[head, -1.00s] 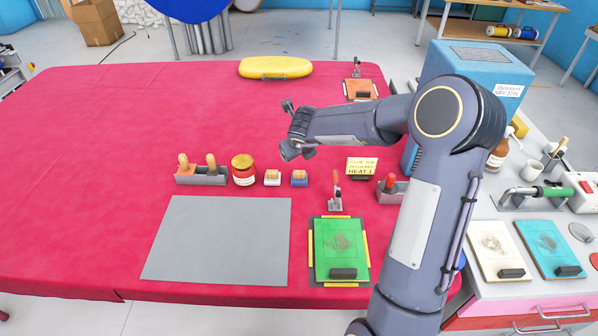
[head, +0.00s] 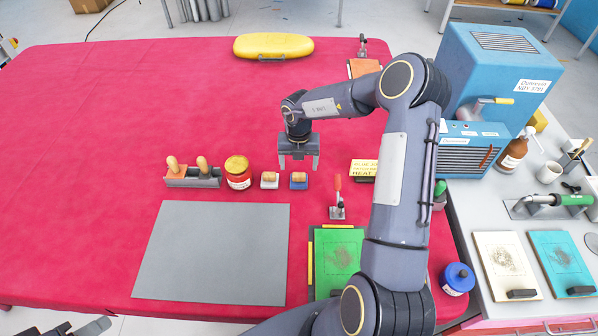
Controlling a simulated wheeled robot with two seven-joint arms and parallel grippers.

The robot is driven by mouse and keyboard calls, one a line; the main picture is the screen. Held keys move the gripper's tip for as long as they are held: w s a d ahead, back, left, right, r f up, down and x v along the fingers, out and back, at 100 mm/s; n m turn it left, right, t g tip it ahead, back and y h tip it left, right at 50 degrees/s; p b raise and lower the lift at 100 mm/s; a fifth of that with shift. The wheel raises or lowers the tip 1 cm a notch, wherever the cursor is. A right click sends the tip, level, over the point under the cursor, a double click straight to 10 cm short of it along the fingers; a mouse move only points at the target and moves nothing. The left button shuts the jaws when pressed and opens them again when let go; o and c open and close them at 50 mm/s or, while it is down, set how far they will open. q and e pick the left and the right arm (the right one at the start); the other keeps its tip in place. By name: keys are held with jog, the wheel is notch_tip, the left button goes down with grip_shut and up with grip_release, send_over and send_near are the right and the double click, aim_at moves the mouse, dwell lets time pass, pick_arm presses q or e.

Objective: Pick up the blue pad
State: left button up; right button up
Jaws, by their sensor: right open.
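The blue pad (head: 299,184) is a small blue block with a wooden grip on top. It stands on the red table behind the grey sheet, just right of a similar white pad (head: 269,184). My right gripper (head: 298,167) points down, open and empty, with its fingers spread left and right. In the picture it sits just above the blue pad; its exact height over the pad is hard to tell. Dark grey parts at the bottom left edge look like my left gripper (head: 85,328), cut off by the frame.
A grey sheet (head: 212,250) lies in front. The table's left part is clear.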

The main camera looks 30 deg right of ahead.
aim_at(299, 174)
jog(key=shift+s+a+f, duration=0.1)
jog(key=shift+s+f, duration=0.05)
jog(key=shift+f, duration=0.7)
jog(key=f, duration=0.1)
jog(key=f+p, duration=0.1)
jog(key=f, duration=0.1)
jog(key=f+p, duration=0.1)
jog(key=shift+w+d+f, duration=0.2)
jog(key=shift+w+f, duration=0.1)
jog(key=shift+f, duration=0.2)
jog(key=c, duration=1)
jog(key=shift+c, duration=0.2)
jog(key=shift+r, duration=0.1)
